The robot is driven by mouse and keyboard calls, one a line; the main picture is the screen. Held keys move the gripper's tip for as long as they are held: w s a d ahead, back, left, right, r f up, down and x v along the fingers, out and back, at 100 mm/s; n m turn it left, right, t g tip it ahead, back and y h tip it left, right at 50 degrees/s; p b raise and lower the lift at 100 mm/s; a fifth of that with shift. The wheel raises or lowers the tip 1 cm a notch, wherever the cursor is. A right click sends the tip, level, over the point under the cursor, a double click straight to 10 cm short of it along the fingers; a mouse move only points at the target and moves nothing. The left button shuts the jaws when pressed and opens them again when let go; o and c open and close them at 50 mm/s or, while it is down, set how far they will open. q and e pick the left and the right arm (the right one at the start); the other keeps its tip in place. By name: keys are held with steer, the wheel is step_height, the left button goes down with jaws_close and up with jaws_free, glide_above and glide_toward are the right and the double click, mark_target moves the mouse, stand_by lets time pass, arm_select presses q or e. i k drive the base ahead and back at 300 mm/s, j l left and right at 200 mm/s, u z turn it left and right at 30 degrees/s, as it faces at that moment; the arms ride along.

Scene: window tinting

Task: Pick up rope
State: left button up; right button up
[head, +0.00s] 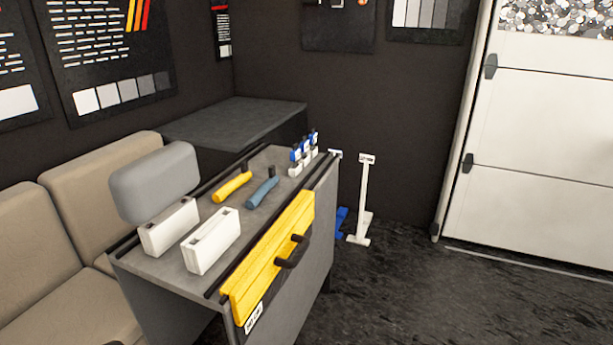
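I cannot make out a rope anywhere in the head view. Neither of my grippers shows in this view. A grey workbench (165,272) stands left of the middle, with a yellow front panel (262,272) that carries a dark curved handle (292,252). On its top lie a yellow-handled tool (232,187) and a blue-handled tool (262,192). Two white box-like holders (212,240) stand at its near end, with a grey rounded block (154,182) by them. Several small blue and white bottles (303,150) stand at the far end.
A beige sofa (40,235) runs along the left. A dark table (235,118) stands behind the bench. A white stand (362,200) and a blue object (342,218) are on the floor near the back wall. A white sectional door (545,150) is at right. The dark floor (450,300) is clear at right front.

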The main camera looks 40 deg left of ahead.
mark_target(220, 194)
steer(key=i+l+u, duration=0.15)
steer(key=i, duration=0.5)
steer(key=i+l+u, duration=0.1)
steer(key=i, duration=0.55)
steer(key=i+u, duration=0.7)
steer(key=u, duration=0.15)
steer(key=i+l+u, duration=0.2)
steer(key=u, duration=0.25)
steer(key=i+l+u, duration=0.65)
steer(key=u, duration=0.2)
steer(key=l, duration=0.1)
